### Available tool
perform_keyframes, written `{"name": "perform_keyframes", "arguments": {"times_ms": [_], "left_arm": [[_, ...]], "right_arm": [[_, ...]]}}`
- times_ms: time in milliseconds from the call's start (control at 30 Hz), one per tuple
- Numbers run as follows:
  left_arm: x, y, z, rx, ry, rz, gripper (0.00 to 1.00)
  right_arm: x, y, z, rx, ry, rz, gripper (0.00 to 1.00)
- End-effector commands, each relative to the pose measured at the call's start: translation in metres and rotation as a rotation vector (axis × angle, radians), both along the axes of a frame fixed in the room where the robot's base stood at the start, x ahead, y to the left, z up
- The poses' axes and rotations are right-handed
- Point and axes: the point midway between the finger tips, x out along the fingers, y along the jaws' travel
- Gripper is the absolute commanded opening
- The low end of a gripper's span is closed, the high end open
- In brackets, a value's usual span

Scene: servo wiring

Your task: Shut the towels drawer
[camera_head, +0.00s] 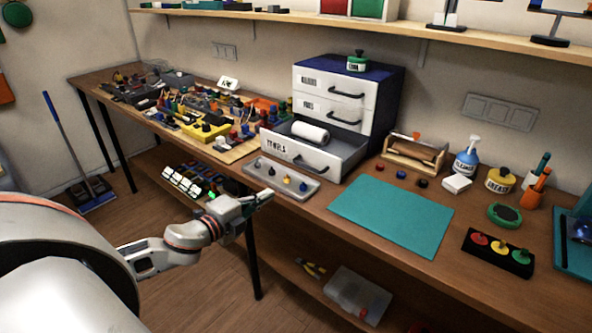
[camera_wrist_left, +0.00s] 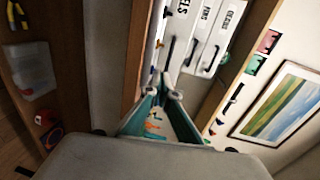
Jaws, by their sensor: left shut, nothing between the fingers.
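The towels drawer (camera_head: 277,150) is the lowest of a white-fronted cabinet with a dark blue body (camera_head: 386,100). It stands pulled out, with a white roll (camera_head: 310,133) lying in it and a dark bar handle (camera_head: 311,165) on its front. The two drawers above it look closed. My left gripper (camera_head: 266,196) is in front of the bench edge, below and to the left of the drawer front, apart from it. Its fingers are shut and empty. In the left wrist view the fingertips (camera_wrist_left: 166,88) point toward the drawer fronts (camera_wrist_left: 206,35). My right gripper is not in view.
A grey tray (camera_head: 284,181) with small knobs lies on the bench just before the open drawer. A teal mat (camera_head: 392,216) lies to the right, and a wooden box (camera_head: 414,152) stands beside the cabinet. Crowded parts and bins (camera_head: 204,126) fill the bench at left.

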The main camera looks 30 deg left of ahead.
Motion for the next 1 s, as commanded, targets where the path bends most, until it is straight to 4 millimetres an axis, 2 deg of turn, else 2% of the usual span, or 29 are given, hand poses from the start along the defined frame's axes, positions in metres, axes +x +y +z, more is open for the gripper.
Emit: {"name": "perform_keyframes", "arguments": {"times_ms": [100, 267, 1000], "left_arm": [[0.006, 0.001, 0.009, 0.028, -0.015, -0.008, 0.0], [0.017, 0.001, 0.008, 0.026, -0.016, -0.006, 0.0], [0.107, -0.006, -0.002, 0.024, -0.016, -0.005, 0.0]], "right_arm": [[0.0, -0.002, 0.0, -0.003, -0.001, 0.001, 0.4], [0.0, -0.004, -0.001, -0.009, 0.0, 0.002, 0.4], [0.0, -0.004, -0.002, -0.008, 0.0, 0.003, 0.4]]}}
